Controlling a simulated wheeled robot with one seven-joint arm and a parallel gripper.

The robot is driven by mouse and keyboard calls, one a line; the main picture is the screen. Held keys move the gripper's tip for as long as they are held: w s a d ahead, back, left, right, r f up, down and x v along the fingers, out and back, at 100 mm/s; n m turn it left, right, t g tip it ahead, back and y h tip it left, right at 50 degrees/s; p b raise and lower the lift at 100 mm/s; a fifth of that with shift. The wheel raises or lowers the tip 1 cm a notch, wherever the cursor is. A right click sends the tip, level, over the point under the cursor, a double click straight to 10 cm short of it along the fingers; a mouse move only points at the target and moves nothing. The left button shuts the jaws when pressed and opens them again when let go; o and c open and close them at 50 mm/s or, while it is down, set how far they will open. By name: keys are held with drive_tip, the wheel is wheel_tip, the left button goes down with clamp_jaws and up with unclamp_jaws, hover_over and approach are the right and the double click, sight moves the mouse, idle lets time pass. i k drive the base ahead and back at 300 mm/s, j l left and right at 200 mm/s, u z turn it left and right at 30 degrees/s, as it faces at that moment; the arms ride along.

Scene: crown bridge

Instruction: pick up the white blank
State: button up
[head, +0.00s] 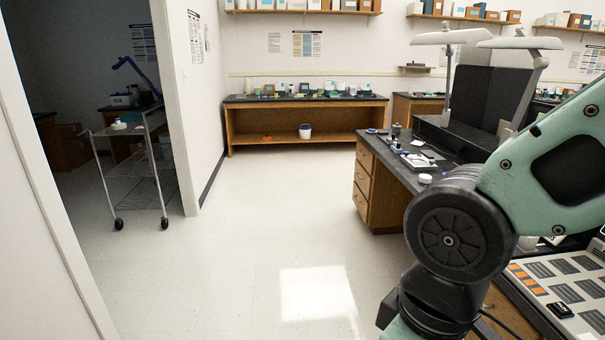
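I cannot surely tell which thing is the white blank. A small white round piece (425,178) lies on the dark top of the drawer bench (400,170), near its front edge. Another small white round thing (118,124) sits on the top shelf of the wire cart at the left. Both are too small to make out in detail. My arm fills the right of the head view, but my gripper is out of view.
Open floor (250,230) lies in the middle. The wheeled wire cart (135,165) stands by a doorway at left. A long wooden bench (235,125) with a dark top runs along the back wall. A control panel (570,285) is close at lower right.

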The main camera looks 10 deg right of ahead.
sight(422, 179)
drive_tip(key=i, duration=0.95)
drive_tip(key=i+z, duration=0.1)
drive_tip(key=i, duration=0.9)
drive_tip(key=i+j+z, duration=0.1)
drive_tip(key=i+z, duration=0.3)
drive_tip(key=i+j+z, duration=1.4)
drive_tip(key=j, duration=0.3)
